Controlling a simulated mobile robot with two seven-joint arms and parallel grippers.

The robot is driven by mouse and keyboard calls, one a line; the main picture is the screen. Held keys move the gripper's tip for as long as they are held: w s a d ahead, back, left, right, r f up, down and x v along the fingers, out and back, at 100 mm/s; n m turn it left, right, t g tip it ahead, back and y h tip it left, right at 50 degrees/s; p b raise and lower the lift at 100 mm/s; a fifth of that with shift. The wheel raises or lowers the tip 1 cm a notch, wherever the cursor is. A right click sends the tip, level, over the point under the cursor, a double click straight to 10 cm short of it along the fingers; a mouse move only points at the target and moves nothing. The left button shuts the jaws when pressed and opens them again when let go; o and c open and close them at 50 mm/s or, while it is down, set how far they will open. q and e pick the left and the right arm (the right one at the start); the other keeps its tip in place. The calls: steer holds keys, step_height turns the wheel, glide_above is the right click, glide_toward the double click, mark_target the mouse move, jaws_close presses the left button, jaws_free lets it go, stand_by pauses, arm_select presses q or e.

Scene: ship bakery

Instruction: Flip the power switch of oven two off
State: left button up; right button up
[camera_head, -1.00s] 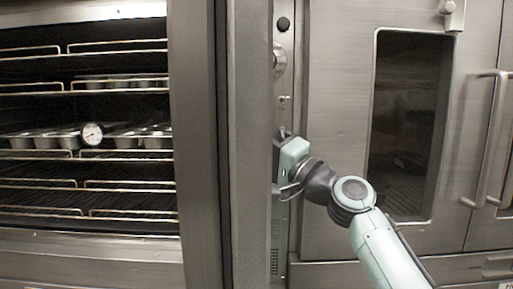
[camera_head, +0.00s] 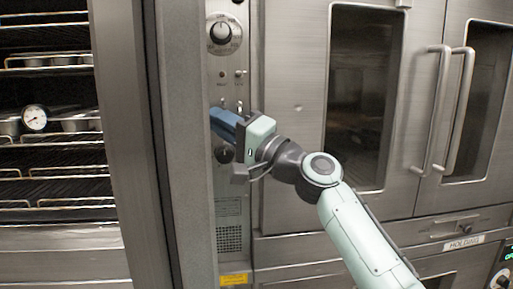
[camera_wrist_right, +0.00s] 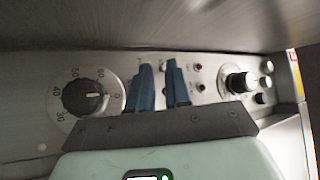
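The oven's narrow steel control panel (camera_head: 230,185) stands upright left of centre in the head view. Two small metal toggle switches show there, one partly behind my gripper and the other (camera_head: 239,105) just above it. Small lettering above them is unreadable, so I cannot tell which is power. My right gripper (camera_head: 222,120) is at the panel, its blue fingers pointing left. In the right wrist view the blue fingers (camera_wrist_right: 160,85) stand a narrow gap apart in front of the panel, with nothing clearly held. A toggle (camera_wrist_right: 197,88) shows right of them. My left gripper is not in view.
A round knob (camera_head: 222,32) sits above the switches. A timer dial (camera_wrist_right: 85,97) is left of the fingers in the wrist view, another knob (camera_wrist_right: 240,82) right. An oven with racks and pans stands left; a holding cabinet door (camera_head: 295,100) with long handles stands right.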

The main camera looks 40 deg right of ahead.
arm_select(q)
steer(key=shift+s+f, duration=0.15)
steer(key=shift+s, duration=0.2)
arm_select(e)
steer(key=v, duration=1.1)
steer(key=shift+s, duration=0.25)
steer(key=shift+d, duration=0.1)
